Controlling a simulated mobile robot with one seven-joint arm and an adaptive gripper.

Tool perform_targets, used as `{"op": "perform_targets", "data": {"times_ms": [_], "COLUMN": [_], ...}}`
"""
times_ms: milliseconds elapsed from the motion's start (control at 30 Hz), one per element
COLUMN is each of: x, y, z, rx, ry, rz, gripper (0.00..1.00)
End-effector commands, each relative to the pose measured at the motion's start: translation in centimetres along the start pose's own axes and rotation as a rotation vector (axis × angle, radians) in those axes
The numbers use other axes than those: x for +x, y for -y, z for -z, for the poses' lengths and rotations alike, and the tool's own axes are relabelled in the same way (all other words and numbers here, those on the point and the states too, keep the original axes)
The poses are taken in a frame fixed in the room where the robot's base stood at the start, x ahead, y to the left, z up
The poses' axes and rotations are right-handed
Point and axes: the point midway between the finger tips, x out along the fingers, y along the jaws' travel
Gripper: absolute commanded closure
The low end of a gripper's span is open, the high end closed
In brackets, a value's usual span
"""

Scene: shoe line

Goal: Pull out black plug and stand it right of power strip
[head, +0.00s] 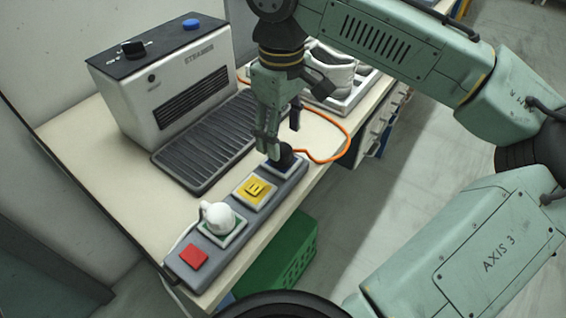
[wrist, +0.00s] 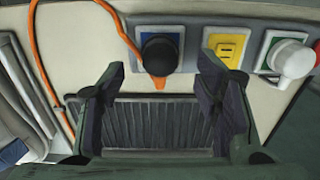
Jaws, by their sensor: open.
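The power strip (head: 225,222) lies along the front edge of the table. The black plug (head: 287,157) sits in the blue-framed socket at its far end. In the wrist view the black plug (wrist: 159,56) is seen from above, with orange at its base. A white plug (head: 217,215) sits in the green-framed socket; the yellow socket (head: 254,190) is empty. My gripper (head: 282,134) is open and empty, close above the black plug. In the wrist view my gripper (wrist: 162,68) has its fingertips apart, with the plug just beyond the gap between them.
A steamer (head: 165,85) with a dark ridged plate (head: 205,145) stands behind the strip. An orange cable (head: 345,132) loops across the table right of the black plug. White shoes (head: 333,72) sit in a tray at the back. A green crate (head: 280,262) is below the table edge.

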Motion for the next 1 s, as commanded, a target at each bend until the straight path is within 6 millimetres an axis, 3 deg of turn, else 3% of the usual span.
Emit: {"op": "perform_targets", "data": {"times_ms": [33, 333, 1000], "x": [1.6, 4.5, 4.7], "y": [0.0, 0.0, 0.0], "z": [0.0, 0.0, 0.0], "rx": [0.002, -0.002, -0.001], "ry": [0.001, -0.001, 0.000], "rz": [-0.002, 0.001, 0.000], "gripper": [0.43, 0.43, 0.43]}}
